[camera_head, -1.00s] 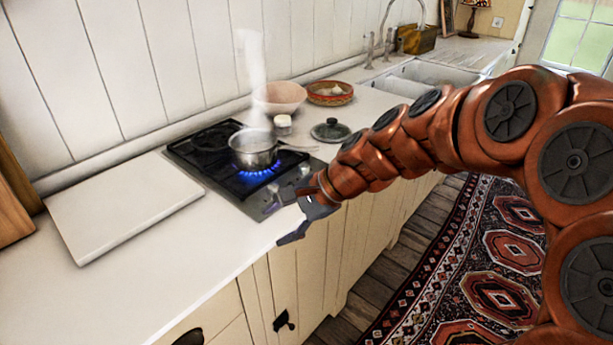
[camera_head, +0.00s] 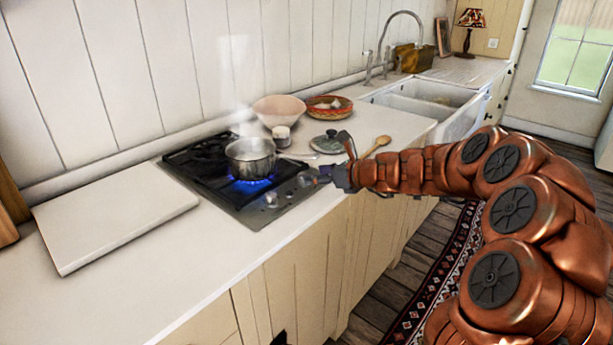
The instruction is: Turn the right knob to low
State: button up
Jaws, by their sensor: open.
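The black and steel gas hob (camera_head: 225,192) is set in the white counter, with its knobs on the front steel strip. A front knob (camera_head: 271,200) shows clear of my arm. The right knob (camera_head: 306,179) is near the strip's right end, small in view. My gripper (camera_head: 336,170) is open at the hob's right front corner, just right of the right knob. I cannot tell whether it touches the knob, or the knob's exact setting. A steel pot (camera_head: 251,157) steams over a blue flame (camera_head: 250,184).
A glass lid (camera_head: 331,142) and a wooden spoon (camera_head: 377,145) lie right of the hob. A pink bowl (camera_head: 279,111), a patterned bowl (camera_head: 328,108) and a small jar (camera_head: 281,135) stand behind. A white board (camera_head: 115,220) lies left. The sink (camera_head: 425,100) is farther right.

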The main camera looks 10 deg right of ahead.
jog(key=shift+x, duration=2.3)
jog(key=shift+c, duration=0.3)
grip_shut()
